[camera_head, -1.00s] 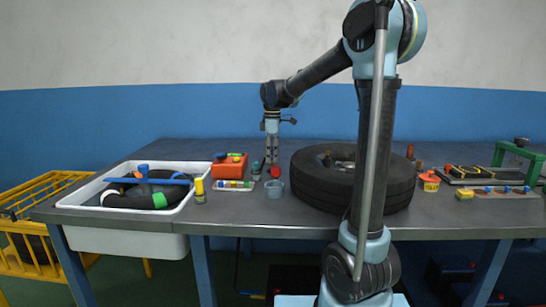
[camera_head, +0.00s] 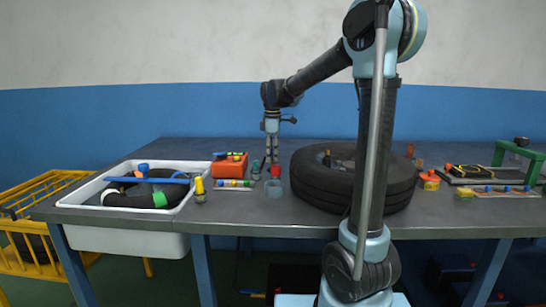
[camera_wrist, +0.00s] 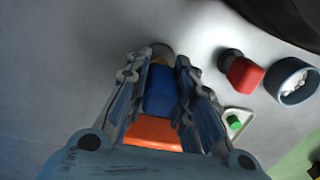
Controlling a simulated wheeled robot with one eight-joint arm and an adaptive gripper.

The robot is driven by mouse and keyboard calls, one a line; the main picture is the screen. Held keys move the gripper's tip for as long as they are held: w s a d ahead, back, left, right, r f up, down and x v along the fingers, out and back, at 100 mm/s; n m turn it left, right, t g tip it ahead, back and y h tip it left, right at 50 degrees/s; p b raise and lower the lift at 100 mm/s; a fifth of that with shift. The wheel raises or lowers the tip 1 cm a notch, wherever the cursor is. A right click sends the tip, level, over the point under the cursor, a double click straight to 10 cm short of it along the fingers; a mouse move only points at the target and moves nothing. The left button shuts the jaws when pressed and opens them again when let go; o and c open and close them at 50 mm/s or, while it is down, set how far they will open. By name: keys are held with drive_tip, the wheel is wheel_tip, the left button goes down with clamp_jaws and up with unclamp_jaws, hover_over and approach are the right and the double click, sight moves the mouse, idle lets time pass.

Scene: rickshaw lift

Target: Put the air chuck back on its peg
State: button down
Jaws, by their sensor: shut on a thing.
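My gripper (camera_head: 272,157) points straight down, low over the back of the bench, just right of an orange box. In the wrist view my gripper (camera_wrist: 158,88) is shut on a blue piece (camera_wrist: 160,90) with a yellow part at its far end; it may be the air chuck. The fingers hide its sides. A round grey shape shows at its far end; I cannot tell whether it is part of the piece or beneath it. In the head view the held piece is too small to make out. I cannot pick out the peg for certain.
The orange box (camera_head: 230,167) is left of my gripper. A red-topped piece (camera_wrist: 242,75), a small cup (camera_head: 274,189) and a tray of coloured bits (camera_head: 234,184) are close by.

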sight(273, 147)
drive_tip(key=shift+f, duration=1.25)
idle(1.0)
drive_tip(key=c, duration=1.1)
unclamp_jaws()
drive_tip(key=shift+o, duration=0.2)
drive_tip(key=shift+r, duration=3.5)
drive_tip(key=shift+s, duration=0.1)
